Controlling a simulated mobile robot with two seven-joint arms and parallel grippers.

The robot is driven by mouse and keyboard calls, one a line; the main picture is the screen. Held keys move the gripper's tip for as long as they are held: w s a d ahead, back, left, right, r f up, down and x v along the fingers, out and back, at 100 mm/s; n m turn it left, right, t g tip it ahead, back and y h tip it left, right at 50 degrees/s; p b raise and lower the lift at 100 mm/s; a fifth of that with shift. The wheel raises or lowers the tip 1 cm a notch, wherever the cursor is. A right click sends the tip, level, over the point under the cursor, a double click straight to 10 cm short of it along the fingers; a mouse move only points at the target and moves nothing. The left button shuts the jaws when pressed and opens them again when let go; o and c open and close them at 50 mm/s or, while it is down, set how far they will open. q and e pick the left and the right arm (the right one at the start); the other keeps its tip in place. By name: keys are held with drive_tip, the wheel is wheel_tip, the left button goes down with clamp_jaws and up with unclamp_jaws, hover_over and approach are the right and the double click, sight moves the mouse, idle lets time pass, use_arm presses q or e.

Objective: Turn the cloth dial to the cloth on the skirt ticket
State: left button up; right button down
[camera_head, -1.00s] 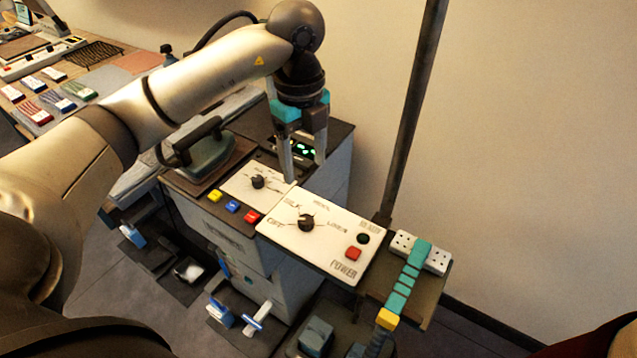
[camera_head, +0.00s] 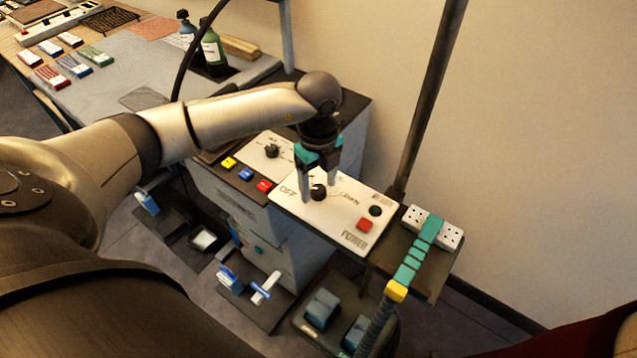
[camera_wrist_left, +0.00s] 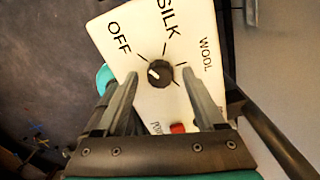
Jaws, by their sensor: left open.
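The cloth dial is a black knob (camera_head: 319,192) on a white panel (camera_head: 352,208), with OFF readable at its left. In the left wrist view the knob (camera_wrist_left: 160,73) has a white mark on its upper left, roughly towards OFF; SILK and WOOL labels also show. My left gripper (camera_head: 320,198) points down over the panel, open, with one finger on each side of the knob. In the left wrist view its fingers (camera_wrist_left: 160,76) stand apart from the knob. I cannot make out a skirt ticket. My right gripper is not in view.
A red button (camera_head: 364,225) and a dark round part (camera_head: 376,211) sit on the same panel. A second panel with a smaller knob (camera_head: 271,151) and yellow, blue and red buttons lies left. A dark pole (camera_head: 428,100) rises behind, near a white socket strip (camera_head: 449,234).

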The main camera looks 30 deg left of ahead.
use_arm(q)
drive_tip(key=shift+f, duration=0.1)
drive_tip(key=shift+c, duration=0.4)
clamp_jaws()
